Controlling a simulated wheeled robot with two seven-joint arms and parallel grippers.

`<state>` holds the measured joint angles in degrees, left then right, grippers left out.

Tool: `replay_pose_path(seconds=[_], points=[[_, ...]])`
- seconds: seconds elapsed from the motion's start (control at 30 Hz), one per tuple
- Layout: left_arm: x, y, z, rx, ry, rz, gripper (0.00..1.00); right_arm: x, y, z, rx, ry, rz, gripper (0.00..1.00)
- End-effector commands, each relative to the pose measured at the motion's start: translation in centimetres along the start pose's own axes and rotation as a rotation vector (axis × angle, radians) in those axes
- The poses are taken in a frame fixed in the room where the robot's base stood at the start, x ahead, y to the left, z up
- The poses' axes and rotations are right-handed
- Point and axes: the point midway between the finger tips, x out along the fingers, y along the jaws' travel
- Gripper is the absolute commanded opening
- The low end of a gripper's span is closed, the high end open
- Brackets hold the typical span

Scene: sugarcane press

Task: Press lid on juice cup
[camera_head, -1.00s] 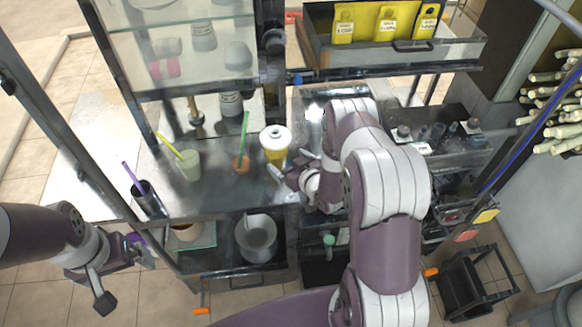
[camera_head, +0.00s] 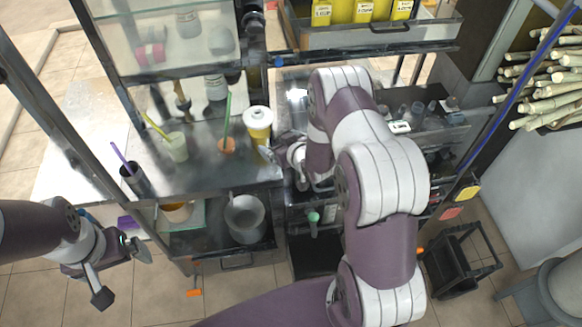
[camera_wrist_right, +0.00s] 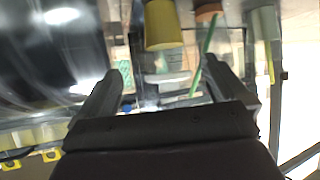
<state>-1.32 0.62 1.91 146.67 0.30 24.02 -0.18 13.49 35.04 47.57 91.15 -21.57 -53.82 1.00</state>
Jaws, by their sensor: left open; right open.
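The juice cup (camera_head: 259,138) is yellow and stands upright on the metal counter (camera_head: 215,182). A white lid (camera_head: 257,116) with a raised middle is on top of it; I cannot tell how firmly it sits. My right gripper (camera_head: 274,150) is beside the cup on its near right side, open and empty. In the right wrist view the yellow cup (camera_wrist_right: 163,26) shows beyond the open fingers of the right gripper (camera_wrist_right: 166,84), apart from them. My left gripper (camera_head: 123,272) is open and empty, low at the left, away from the counter.
An orange holder with a green straw (camera_head: 228,122), a pale cup with a yellow straw (camera_head: 177,148) and a dark cup with a purple straw (camera_head: 134,180) stand left of the cup. A metal pot (camera_head: 245,218) is below the counter. The press machinery is on the right.

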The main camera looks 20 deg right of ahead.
Motion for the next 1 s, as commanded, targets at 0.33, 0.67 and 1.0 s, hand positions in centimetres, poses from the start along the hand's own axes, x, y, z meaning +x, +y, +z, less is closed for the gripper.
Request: replay_pose_path(seconds=[0.33,0.67,1.0], points=[[0.0,0.0,0.0,0.000,0.000,0.000,1.00,-19.5,-5.8,-3.4,0.065,-0.699,0.067,1.00],[0.0,0.0,0.0,0.000,0.000,0.000,1.00,-28.3,-8.8,-1.2,0.110,-0.921,0.037,1.00],[1.1,0.0,0.1,0.000,0.000,0.000,1.00,-27.8,-8.8,-0.1,0.110,-0.924,0.038,1.00]])
